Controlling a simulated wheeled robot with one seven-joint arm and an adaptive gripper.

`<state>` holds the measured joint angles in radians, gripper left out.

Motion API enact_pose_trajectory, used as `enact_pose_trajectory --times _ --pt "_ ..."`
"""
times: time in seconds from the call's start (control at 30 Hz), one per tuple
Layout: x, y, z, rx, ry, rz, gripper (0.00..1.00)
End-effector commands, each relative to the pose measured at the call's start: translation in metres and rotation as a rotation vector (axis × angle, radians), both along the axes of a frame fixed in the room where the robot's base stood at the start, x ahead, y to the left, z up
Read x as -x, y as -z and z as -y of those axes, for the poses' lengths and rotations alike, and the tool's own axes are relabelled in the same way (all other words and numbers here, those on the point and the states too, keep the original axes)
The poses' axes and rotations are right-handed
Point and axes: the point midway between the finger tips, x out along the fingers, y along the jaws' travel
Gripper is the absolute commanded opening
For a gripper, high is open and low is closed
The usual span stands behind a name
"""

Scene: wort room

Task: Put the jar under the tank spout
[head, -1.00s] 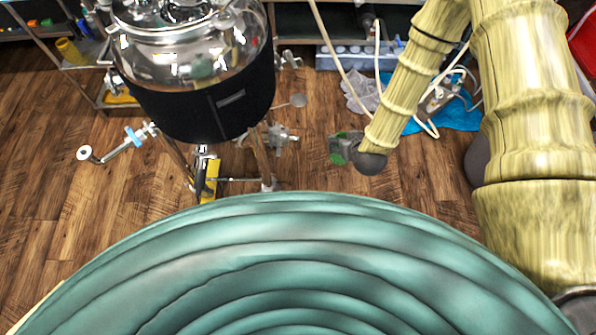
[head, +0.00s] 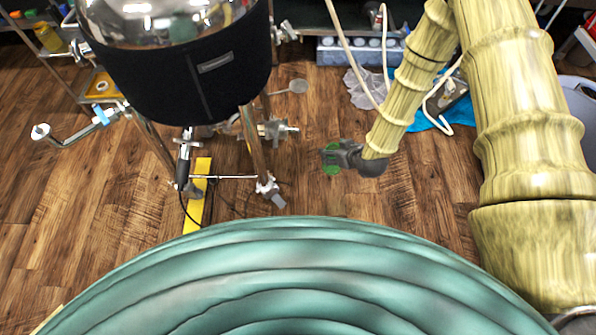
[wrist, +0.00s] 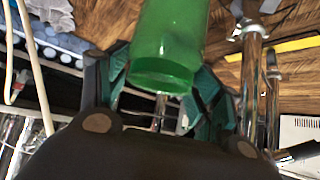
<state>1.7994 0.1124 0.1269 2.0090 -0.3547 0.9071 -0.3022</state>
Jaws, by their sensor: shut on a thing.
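The green jar (wrist: 168,45) is between the two fingers of my gripper (wrist: 160,95) in the wrist view, and the fingers are shut on it. In the head view my gripper (head: 335,157) is low over the wooden floor, and only a bit of green shows at its fingers. The tank (head: 175,65), shiny on top with a black jacket, stands on metal legs left of my gripper. A valve fitting (head: 275,130) sticks out under its right side, left of and a little above the gripper in the picture. I cannot tell which fitting is the spout.
A yellow strip (head: 197,200) lies on the floor by the tank legs. A pipe with a blue part (head: 100,116) reaches out left of the tank. A pale hose (head: 350,55) hangs near my arm. A blue cloth (head: 445,115) lies behind it. Floor between gripper and tank leg is clear.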

Motion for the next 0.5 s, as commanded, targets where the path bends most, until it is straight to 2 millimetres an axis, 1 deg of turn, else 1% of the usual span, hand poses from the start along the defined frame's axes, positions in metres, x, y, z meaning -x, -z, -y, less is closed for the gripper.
enact_pose_trajectory --times 0.03,0.5 --pt "-0.002 0.021 0.000 0.001 -0.012 0.000 0.15" --pt "-0.018 0.122 -0.002 -0.001 -0.151 0.001 0.15"
